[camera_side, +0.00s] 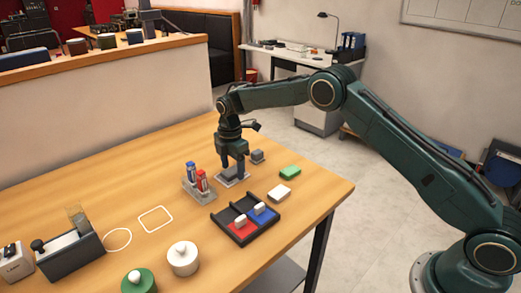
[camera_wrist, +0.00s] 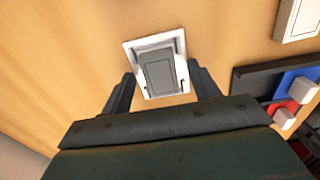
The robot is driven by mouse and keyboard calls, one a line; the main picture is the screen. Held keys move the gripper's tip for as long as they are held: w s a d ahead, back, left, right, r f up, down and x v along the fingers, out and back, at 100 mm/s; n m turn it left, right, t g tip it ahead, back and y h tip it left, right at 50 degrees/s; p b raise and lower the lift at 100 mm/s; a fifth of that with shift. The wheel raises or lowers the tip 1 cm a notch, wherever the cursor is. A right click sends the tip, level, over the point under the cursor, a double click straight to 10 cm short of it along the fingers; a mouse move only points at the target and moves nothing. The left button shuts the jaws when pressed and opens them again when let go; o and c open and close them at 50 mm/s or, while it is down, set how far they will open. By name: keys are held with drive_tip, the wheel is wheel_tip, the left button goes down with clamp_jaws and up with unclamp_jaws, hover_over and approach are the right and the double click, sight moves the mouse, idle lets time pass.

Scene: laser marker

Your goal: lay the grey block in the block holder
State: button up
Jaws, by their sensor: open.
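The grey block (camera_wrist: 155,70) shows in the wrist view, within the outline of the white block holder (camera_wrist: 171,42). It sits slightly turned to the holder's rim, and I cannot tell whether it lies fully flat. My gripper (camera_wrist: 161,74) is open, with one finger on each side of the block and a gap to both. In the side view my gripper (camera_side: 235,174) points down over the holder (camera_side: 226,184). There the fingers hide most of the block.
A small grey item (camera_side: 257,156) stands just behind my gripper. A rack with red and blue cylinders (camera_side: 198,186) stands close on the left. A black tray (camera_side: 245,218) with red and blue sections, a white block (camera_side: 279,193) and a green block (camera_side: 290,172) lie nearby.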

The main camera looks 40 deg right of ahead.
drive_tip(key=shift+r, duration=0.15)
wheel_tip(320, 180, up, 14)
drive_tip(key=shift+f, duration=0.2)
idle(0.5)
idle(0.4)
drive_tip(key=s+d+r+m+t, duration=0.35)
drive_tip(key=s+r+m, duration=0.55)
drive_tip(key=s+r, duration=1)
drive_tip(key=s+f+m+t, duration=0.1)
drive_tip(key=s+f+m, duration=0.3)
drive_tip(key=s, duration=0.8)
drive_tip(key=s+d+f+m+t, duration=0.1)
drive_tip(key=s+f+m, duration=0.3)
drive_tip(key=s, duration=0.9)
drive_tip(key=shift+d+f+m, duration=0.3)
drive_tip(key=shift+m, duration=0.2)
